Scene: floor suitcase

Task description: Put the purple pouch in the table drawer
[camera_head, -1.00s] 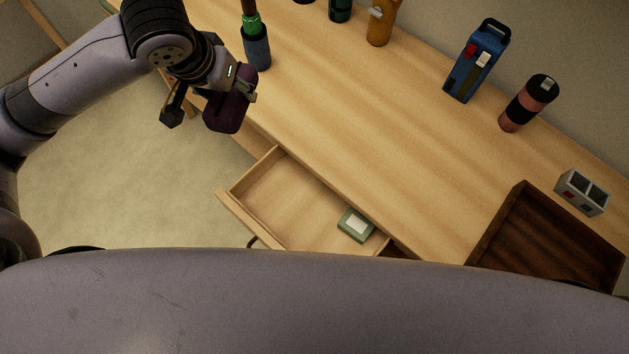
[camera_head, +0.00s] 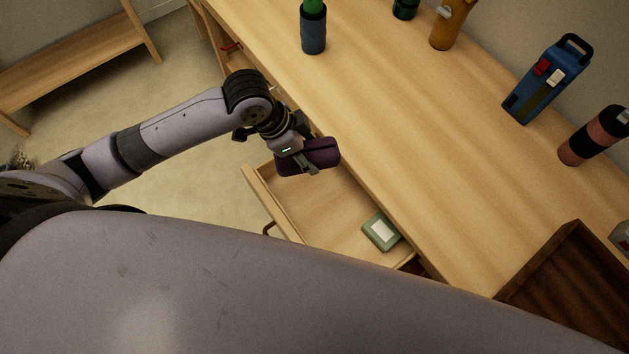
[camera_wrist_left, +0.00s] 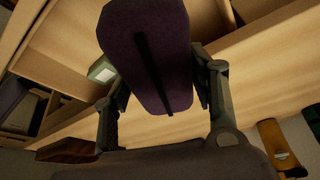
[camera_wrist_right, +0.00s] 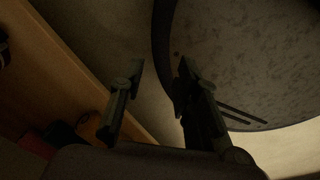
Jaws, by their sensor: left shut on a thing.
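The purple pouch (camera_head: 318,155) is dark, with a black stripe along it. My left gripper (camera_head: 300,160) is shut on it and holds it in the air over the far end of the open table drawer (camera_head: 335,216). In the left wrist view the pouch (camera_wrist_left: 145,55) sits between the two fingers (camera_wrist_left: 160,95). The drawer is pulled out from the wooden table (camera_head: 400,120). A green box with a white top (camera_head: 381,232) lies in it. My right gripper (camera_wrist_right: 150,85) shows only in the right wrist view, with its fingers apart and nothing between them.
On the table stand a blue bottle with a green top (camera_head: 313,32), an orange bottle (camera_head: 452,25), a blue carton-like container (camera_head: 545,82) and a pink and black bottle (camera_head: 592,138). A dark wooden tray (camera_head: 575,265) is at the right. A low shelf (camera_head: 75,60) stands at upper left.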

